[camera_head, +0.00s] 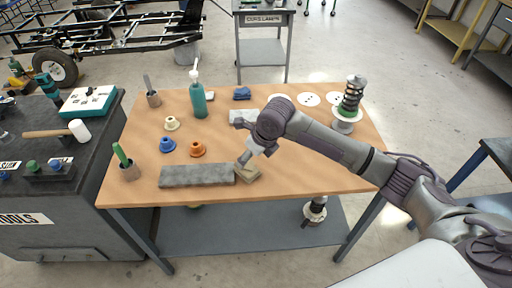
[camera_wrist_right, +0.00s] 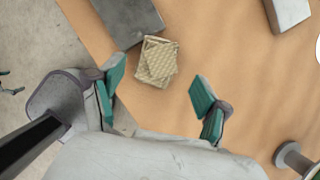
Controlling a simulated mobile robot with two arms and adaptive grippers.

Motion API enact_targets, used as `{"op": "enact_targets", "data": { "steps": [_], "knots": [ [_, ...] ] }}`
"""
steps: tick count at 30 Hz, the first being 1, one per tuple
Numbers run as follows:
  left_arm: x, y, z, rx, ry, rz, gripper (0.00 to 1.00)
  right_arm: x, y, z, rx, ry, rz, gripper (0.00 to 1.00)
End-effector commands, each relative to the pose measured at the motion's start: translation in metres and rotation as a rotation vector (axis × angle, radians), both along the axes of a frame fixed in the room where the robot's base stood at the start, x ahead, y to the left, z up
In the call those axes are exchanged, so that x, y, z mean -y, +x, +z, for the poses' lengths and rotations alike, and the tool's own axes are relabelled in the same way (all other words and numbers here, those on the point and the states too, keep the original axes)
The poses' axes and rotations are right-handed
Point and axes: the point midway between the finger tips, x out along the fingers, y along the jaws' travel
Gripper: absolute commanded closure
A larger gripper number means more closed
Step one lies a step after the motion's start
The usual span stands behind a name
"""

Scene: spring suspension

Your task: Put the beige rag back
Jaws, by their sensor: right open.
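The beige rag (camera_head: 248,175) lies folded on the wooden table near its front edge, beside the right end of a long grey slab (camera_head: 197,176). In the right wrist view the rag (camera_wrist_right: 156,61) shows a woven pattern and stacked, slightly turned layers. My right gripper (camera_head: 245,160) is over the rag, partly covering it in the head view. In the right wrist view its teal-padded fingers (camera_wrist_right: 158,92) are spread apart with nothing between them, and the rag lies just beyond the fingertips. My left gripper is not in view.
A blue rag (camera_head: 242,94), a teal bottle (camera_head: 198,99) and a grey block (camera_head: 243,117) stand farther back. Blue (camera_head: 167,145) and orange (camera_head: 198,149) parts lie left of the gripper. A spring assembly (camera_head: 350,103) stands at right. The table's right front is clear.

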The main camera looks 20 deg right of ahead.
Motion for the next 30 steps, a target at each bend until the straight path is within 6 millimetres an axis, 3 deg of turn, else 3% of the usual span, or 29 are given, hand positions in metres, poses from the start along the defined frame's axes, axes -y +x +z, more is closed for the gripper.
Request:
{"op": "enact_targets", "data": {
  "steps": [6, 12, 30],
  "knots": [
    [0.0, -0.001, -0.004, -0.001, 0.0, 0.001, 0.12, 0.009, -0.014, 0.039, 0.002, -0.001, 0.0, 0.24],
    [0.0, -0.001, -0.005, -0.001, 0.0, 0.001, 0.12, 0.012, -0.021, 0.057, -0.002, -0.001, 0.0, 0.24],
    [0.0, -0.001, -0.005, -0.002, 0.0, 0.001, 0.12, 0.008, -0.026, 0.055, -0.01, 0.014, -0.022, 0.24]
  ]
}}
